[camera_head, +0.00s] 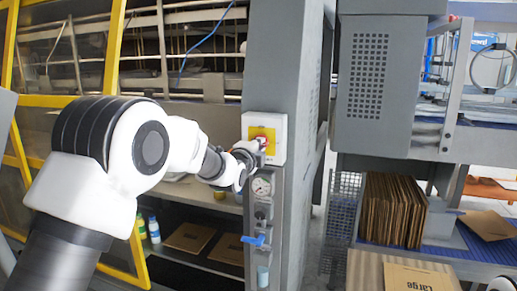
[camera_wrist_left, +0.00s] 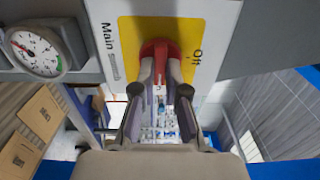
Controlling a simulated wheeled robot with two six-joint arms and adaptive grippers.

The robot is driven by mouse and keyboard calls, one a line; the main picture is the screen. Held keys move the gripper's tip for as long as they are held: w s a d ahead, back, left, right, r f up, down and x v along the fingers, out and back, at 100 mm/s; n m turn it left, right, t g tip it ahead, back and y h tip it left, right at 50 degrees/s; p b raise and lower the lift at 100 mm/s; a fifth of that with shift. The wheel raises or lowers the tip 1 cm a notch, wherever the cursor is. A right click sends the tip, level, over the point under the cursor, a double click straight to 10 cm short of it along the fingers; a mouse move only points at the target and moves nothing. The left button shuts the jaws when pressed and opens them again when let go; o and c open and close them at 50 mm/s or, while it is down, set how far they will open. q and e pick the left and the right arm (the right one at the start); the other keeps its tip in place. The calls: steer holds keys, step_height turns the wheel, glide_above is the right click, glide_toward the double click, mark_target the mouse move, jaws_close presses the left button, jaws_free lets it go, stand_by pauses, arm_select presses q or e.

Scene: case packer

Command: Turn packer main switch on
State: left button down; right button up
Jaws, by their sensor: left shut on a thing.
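The packer main switch is a red rotary knob (camera_wrist_left: 160,49) on a yellow plate (camera_wrist_left: 128,30) in a pale box (camera_head: 280,128) on the grey machine post. The plate's words "Main" and "Off" read sideways in the left wrist view. My left gripper (camera_wrist_left: 160,72) is shut on the red knob, one finger on each side of it. In the head view my left gripper (camera_head: 248,155) reaches the box from the left and partly covers the knob. The knob's exact pointer position is hard to read. My right gripper is not in view.
A round gauge (camera_head: 262,186) and a blue-handled valve (camera_head: 254,240) sit just below the box. A yellow-framed machine guard (camera_head: 113,48) stands at left. Flat cardboard (camera_head: 394,208) stands at right. A perforated grey cabinet (camera_head: 372,110) hangs above it.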

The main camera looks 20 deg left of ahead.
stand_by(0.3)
arm_select(q)
steer(key=c, duration=1.2)
jaws_free()
steer(key=s, duration=1.2)
steer(key=shift+a, duration=0.2)
